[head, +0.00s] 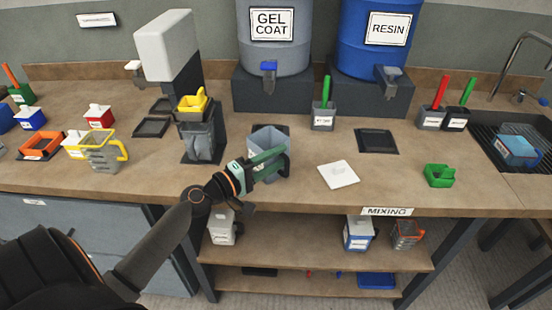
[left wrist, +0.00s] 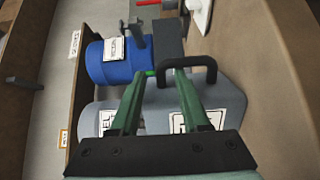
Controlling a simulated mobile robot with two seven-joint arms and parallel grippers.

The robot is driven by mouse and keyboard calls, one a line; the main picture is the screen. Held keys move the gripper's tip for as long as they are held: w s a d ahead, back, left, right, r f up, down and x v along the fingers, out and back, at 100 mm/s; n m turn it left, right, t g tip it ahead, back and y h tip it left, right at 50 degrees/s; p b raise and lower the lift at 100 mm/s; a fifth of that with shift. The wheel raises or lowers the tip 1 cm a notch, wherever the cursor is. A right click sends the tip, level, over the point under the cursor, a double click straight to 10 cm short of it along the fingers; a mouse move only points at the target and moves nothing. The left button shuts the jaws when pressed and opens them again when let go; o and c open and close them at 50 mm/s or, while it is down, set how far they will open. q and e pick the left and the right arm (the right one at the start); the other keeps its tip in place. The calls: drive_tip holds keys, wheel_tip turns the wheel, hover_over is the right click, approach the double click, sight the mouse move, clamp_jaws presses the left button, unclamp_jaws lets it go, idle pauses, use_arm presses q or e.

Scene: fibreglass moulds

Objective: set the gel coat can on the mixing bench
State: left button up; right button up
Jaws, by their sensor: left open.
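A grey can (head: 266,136), which I take to be the gel coat can, stands upright on the mixing bench (head: 470,195), in front of the gel coat drum (head: 273,55). In the left wrist view the can (left wrist: 225,98) shows a black handle (left wrist: 190,63) and a partly covered white label. My left gripper (head: 284,160) is at the can's near right side and hides part of it. Its green fingers are open, and in the left wrist view the gripper (left wrist: 165,82) has its fingertips close to the handle. I cannot tell whether they touch it. My right gripper is not in view.
A blue resin drum (head: 374,42) stands at the back. Shelves with containers are below.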

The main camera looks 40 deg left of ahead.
use_arm(q)
drive_tip(key=shift+r, duration=0.15)
drive_tip(key=shift+s+f, duration=0.2)
drive_tip(key=shift+s, duration=0.15)
drive_tip(key=b+v, duration=0.3)
drive_tip(key=v, duration=0.8)
drive_tip(key=s+d+f+m+g+y, duration=0.1)
drive_tip(key=s+d+f+m+g, duration=0.15)
drive_tip(key=f, duration=0.65)
drive_tip(key=s+d+f+m+g+y, duration=0.1)
drive_tip(key=d+f+m+g, duration=0.25)
drive_tip(key=f, duration=0.65)
drive_tip(key=s+d+f+m+g, duration=0.1)
drive_tip(key=s+d+f+m, duration=0.6)
drive_tip(key=d+f+m, duration=0.3)
drive_tip(key=d, duration=0.3)
drive_tip(key=shift+s+f+m+g+y, duration=0.2)
drive_tip(key=shift+m+g+y, duration=0.1)
drive_tip(key=shift+g+y, duration=0.1)
